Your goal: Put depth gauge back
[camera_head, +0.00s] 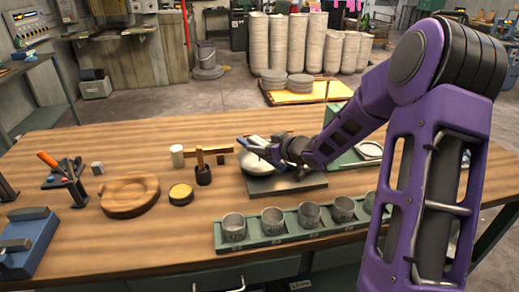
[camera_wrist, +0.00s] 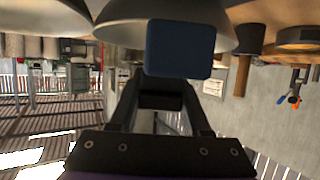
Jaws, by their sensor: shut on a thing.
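My gripper (camera_head: 264,150) is at the middle of the bench, over the pale metal bowl (camera_head: 254,164). It is shut on the depth gauge, which shows as a dark blue square block (camera_wrist: 180,49) between the fingers in the wrist view. The rest of the gauge is hidden or too small to make out in the head view. The bowl rests at a dark grey plate (camera_head: 288,184). In the wrist view, the rounded grey underside of a bowl (camera_wrist: 120,32) shows behind the block. I cannot tell whether gauge and bowl touch.
A green rack (camera_head: 285,236) with several grey cups stands in front.

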